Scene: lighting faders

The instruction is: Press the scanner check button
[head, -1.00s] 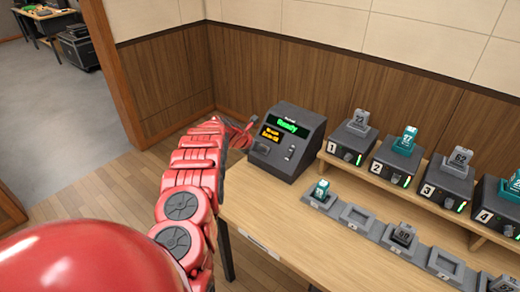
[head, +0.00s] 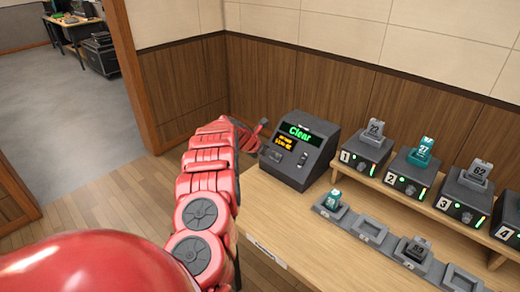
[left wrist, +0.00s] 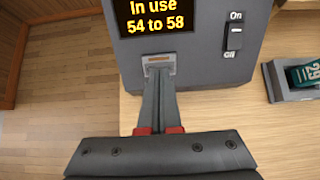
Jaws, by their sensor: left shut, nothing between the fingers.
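The scanner (head: 300,150) is a dark grey box on the table's back left corner. Its upper display reads "Clear" in green, with smaller yellow text below. In the left wrist view the scanner (left wrist: 187,60) shows "In use 54 to 58" and an On/Off rocker switch (left wrist: 235,36). My left gripper (left wrist: 160,72) is shut and empty, its fingertips at a small light-framed panel (left wrist: 158,62) low on the scanner's front, which they partly cover. Whether they touch it I cannot tell. In the head view the left gripper (head: 260,133) is at the scanner's left side. My right gripper is not in view.
Numbered grey chargers (head: 365,152) stand on a raised shelf at the right, holding grey and teal packs. A row of grey trays (head: 369,229) lies in front, some with packs. Bare wooden table (head: 290,226) lies left of the trays.

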